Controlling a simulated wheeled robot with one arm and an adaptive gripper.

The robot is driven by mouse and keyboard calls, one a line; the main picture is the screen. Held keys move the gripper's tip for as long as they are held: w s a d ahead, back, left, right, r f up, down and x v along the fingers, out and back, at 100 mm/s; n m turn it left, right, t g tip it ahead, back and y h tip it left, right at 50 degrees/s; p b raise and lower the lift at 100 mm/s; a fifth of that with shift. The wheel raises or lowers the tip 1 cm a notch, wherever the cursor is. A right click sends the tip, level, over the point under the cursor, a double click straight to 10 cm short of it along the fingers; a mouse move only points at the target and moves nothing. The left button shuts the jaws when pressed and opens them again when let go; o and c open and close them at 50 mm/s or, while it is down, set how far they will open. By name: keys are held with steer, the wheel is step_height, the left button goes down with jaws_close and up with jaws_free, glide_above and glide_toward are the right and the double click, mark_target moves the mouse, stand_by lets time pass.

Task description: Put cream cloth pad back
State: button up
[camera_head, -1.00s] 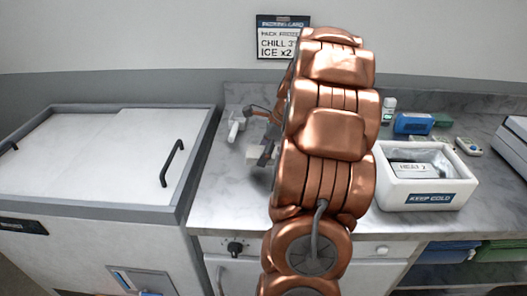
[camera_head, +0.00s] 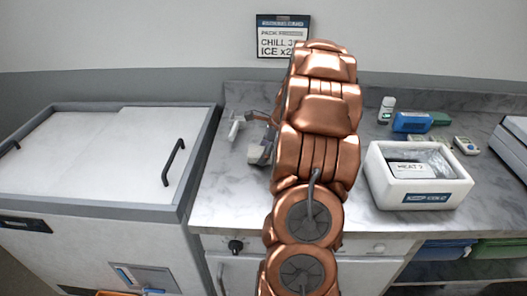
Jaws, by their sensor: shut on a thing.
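My gripper (camera_head: 267,147) is low over the left part of the marble counter, mostly hidden behind my copper arm. It is shut on a small pale block that looks like the cream cloth pad (camera_head: 255,154). Only the pad's left side shows, beside the grey fingers. I cannot tell whether the pad touches the counter.
A white item (camera_head: 236,129) lies just left of my gripper. A white KEEP COLD box (camera_head: 420,195) with a labelled pack stands at right. Blue case (camera_head: 411,122), white bottle (camera_head: 386,110) and small devices are behind it. A chest freezer (camera_head: 100,155) is at left.

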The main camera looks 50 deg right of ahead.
steer(key=o, duration=1.1)
steer(key=shift+f, duration=0.1)
steer(key=b+v, duration=0.2)
steer(key=v, duration=1)
